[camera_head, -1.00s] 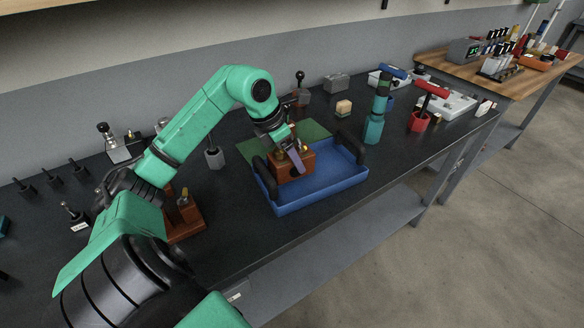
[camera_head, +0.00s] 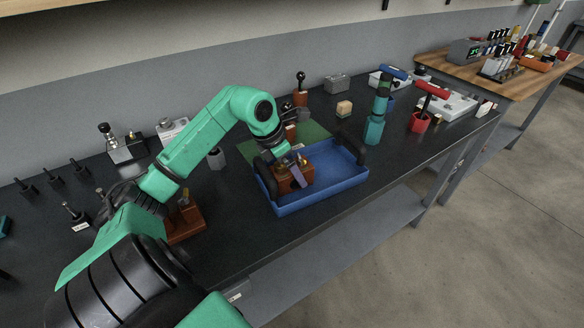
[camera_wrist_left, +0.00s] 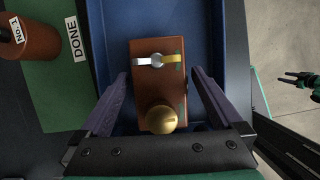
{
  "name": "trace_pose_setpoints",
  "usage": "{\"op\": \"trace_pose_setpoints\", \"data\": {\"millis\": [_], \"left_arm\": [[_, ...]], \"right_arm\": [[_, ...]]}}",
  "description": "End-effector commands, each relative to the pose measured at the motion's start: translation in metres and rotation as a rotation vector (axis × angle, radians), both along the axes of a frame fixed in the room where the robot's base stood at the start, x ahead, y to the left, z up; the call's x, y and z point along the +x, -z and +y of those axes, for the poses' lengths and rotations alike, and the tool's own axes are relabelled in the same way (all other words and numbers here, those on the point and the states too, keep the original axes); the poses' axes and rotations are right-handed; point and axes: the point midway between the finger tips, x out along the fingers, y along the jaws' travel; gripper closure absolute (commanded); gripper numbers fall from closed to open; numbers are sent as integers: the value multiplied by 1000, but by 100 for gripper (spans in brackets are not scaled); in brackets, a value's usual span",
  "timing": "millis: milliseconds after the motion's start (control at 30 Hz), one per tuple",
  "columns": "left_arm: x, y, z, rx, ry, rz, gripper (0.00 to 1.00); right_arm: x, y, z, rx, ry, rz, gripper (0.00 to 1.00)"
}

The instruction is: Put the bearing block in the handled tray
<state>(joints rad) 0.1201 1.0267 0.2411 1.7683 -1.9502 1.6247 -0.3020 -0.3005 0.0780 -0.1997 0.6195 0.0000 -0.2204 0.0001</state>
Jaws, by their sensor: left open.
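The bearing block (camera_head: 291,180) is a red-brown block with brass and silver fittings on top. It sits inside the blue handled tray (camera_head: 316,194), toward its left part. In the left wrist view the block (camera_wrist_left: 160,88) lies over the blue tray floor (camera_wrist_left: 207,45). My left gripper (camera_head: 291,167) is over the block. Its purple fingers (camera_wrist_left: 158,88) are open, one on each side, with gaps to the block. The block's underside is hidden. What looks like my right gripper (camera_wrist_left: 298,83) shows small at the right of the left wrist view; its opening is unclear.
A green mat (camera_head: 313,129) lies behind the tray; the wrist view shows a DONE label (camera_wrist_left: 75,38) on it. A second brown block (camera_head: 187,220) stands left of the tray. A teal tool (camera_head: 375,125) and a red-handled tool (camera_head: 420,120) stand to the right.

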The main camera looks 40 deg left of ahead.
Motion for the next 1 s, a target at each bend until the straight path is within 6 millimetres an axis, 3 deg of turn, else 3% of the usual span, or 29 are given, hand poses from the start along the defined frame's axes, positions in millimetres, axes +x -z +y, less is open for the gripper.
{"op": "trace_pose_setpoints", "data": {"millis": [400,500,1000], "left_arm": [[-35,-92,15,5,-1,-4,0],[-40,-105,17,4,0,-4,0],[-42,-110,17,2,0,-2,0]], "right_arm": [[0,16,-1,-1,-1,0,50],[0,17,-1,-1,-1,0,50],[0,17,-2,-3,-2,-1,50]]}}
